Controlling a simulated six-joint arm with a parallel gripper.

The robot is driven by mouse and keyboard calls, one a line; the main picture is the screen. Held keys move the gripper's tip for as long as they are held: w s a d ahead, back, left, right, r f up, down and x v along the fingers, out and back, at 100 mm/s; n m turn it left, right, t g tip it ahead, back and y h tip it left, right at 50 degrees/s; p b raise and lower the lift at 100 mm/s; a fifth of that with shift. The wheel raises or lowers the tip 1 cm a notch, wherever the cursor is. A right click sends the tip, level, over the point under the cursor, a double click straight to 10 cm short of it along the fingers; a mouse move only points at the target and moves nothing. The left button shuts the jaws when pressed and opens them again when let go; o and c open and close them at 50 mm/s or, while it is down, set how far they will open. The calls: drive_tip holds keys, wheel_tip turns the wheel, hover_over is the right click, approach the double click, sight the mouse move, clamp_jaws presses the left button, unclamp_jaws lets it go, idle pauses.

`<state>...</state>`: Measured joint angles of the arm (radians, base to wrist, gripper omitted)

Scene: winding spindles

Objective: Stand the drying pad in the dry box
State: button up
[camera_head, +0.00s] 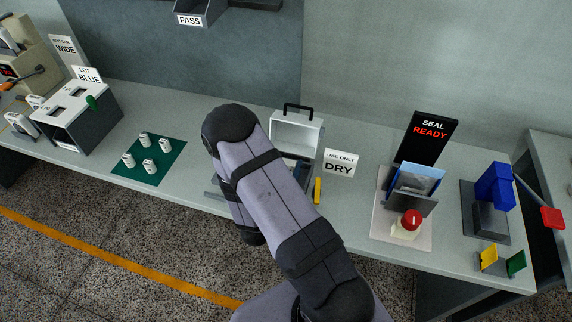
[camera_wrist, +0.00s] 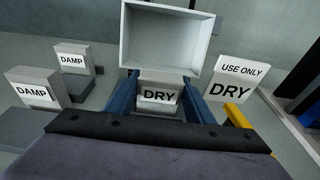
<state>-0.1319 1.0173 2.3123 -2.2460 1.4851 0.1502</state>
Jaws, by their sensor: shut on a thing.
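A pale pad labelled DRY (camera_wrist: 158,103) stands upright between the two blue fingers of my gripper (camera_wrist: 160,79), which is shut on it in the wrist view. The white dry box's open lid (camera_wrist: 167,38) rises just behind the pad, and it also shows in the head view (camera_head: 296,134) with a dark handle on top. My arm and gripper hide most of the box body, so I cannot tell whether the pad touches its floor. Two pads labelled DAMP, one nearer (camera_wrist: 36,88) and one farther (camera_wrist: 72,58), stand left of my gripper.
A USE ONLY DRY sign (camera_head: 339,163) and a yellow piece (camera_head: 317,190) are right of the box. Farther right is the SEAL READY station (camera_head: 428,137) with a red button (camera_head: 411,220). A green mat (camera_head: 135,169) with several white spools lies left.

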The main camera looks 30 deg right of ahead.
drive_tip(key=shift+f, duration=0.15)
drive_tip(key=o, duration=1.1)
drive_tip(key=shift+o, duration=0.2)
drive_tip(key=b+v, duration=0.1)
drive_tip(key=v, duration=0.4)
drive_tip(key=shift+s+a+b, duration=0.15)
drive_tip(key=shift+a+b, duration=0.1)
drive_tip(key=shift+b, duration=0.1)
drive_tip(key=shift+v, duration=0.95)
drive_tip(key=shift+d, duration=0.15)
